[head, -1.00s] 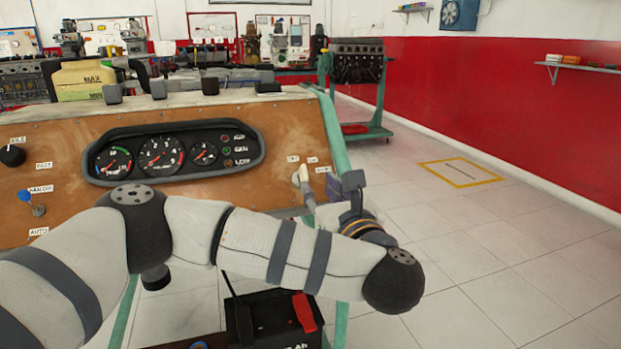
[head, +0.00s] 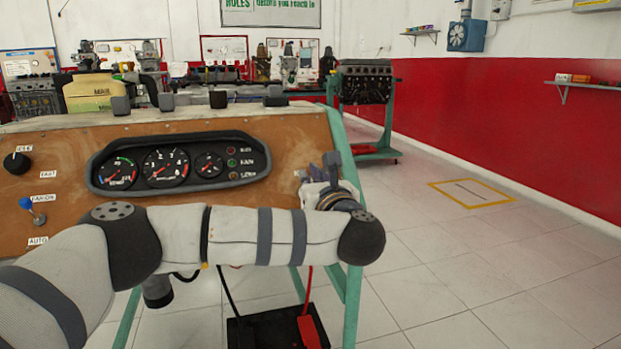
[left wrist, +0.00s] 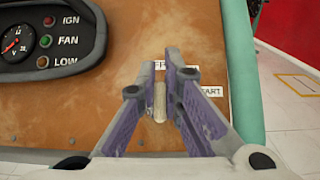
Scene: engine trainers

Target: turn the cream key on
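The cream key (left wrist: 159,103) stands out from the brown control panel (left wrist: 105,60), below a small white label. My left gripper (left wrist: 160,72) is at the panel, its two fingers on either side of the key. The fingers are close together, and I cannot tell if they press on the key or leave a thin gap. In the head view my left gripper (head: 331,168) is at the panel's right end and largely covers the key there. My right gripper is in neither current view.
A gauge cluster (head: 180,165) is left of the key. A black knob (head: 16,163) and a blue-tipped lever (head: 27,204) are at the panel's far left. A green frame post (head: 345,150) borders the panel on the right. Open tiled floor lies beyond it.

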